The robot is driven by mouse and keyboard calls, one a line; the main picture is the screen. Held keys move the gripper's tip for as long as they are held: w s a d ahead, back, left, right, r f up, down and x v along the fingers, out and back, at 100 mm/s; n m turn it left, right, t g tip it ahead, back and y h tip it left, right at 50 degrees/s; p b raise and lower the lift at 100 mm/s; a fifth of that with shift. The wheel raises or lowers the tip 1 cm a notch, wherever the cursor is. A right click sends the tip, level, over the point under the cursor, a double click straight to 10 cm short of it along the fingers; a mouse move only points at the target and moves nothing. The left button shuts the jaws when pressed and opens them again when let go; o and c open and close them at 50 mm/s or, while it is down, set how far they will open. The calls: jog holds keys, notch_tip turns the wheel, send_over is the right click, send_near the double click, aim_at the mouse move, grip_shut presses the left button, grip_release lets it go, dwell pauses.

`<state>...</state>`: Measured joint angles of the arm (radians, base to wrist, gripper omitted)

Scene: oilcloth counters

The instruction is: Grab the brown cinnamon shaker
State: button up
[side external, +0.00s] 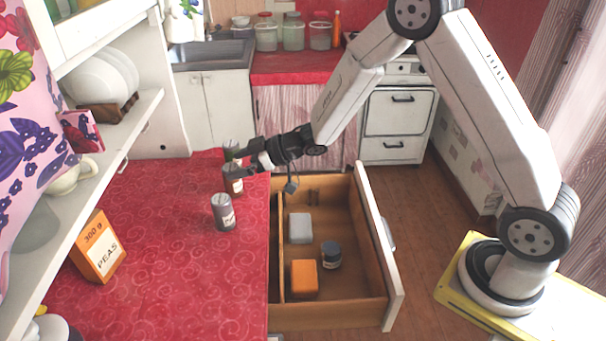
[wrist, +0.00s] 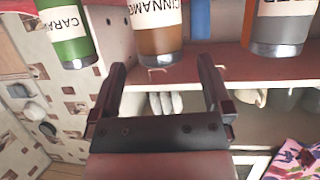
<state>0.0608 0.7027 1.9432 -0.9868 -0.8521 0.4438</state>
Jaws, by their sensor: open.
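The brown cinnamon shaker (side external: 234,186) stands on the red oilcloth counter near its right edge. In the wrist view its labelled body (wrist: 157,34) appears in line with the gap between my fingers, at the tips. My gripper (side external: 241,160) is open, and its fingers (wrist: 162,68) lie on either side of that line. In the side view the gripper overlaps the top of the shaker. I cannot tell whether the fingertips reach past its sides.
A green caraway shaker (wrist: 68,36) stands behind the cinnamon, and a grey shaker (side external: 223,213) in front. An orange peas box (side external: 98,247) is at the counter's left. An open drawer (side external: 336,296) holds a grey box, an orange box and a dark jar.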

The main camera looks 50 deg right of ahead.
aim_at(223, 167)
jog(key=shift+x, duration=2.15)
jog(key=shift+s, duration=0.1)
jog(key=c, duration=1.3)
jog(key=shift+c, duration=0.2)
jog(key=shift+r, duration=0.1)
jog(key=shift+r, duration=0.8)
jog(key=s+d+r, duration=0.2)
jog(key=s+r, duration=0.9)
jog(key=s, duration=0.2)
jog(key=shift+s, duration=0.4)
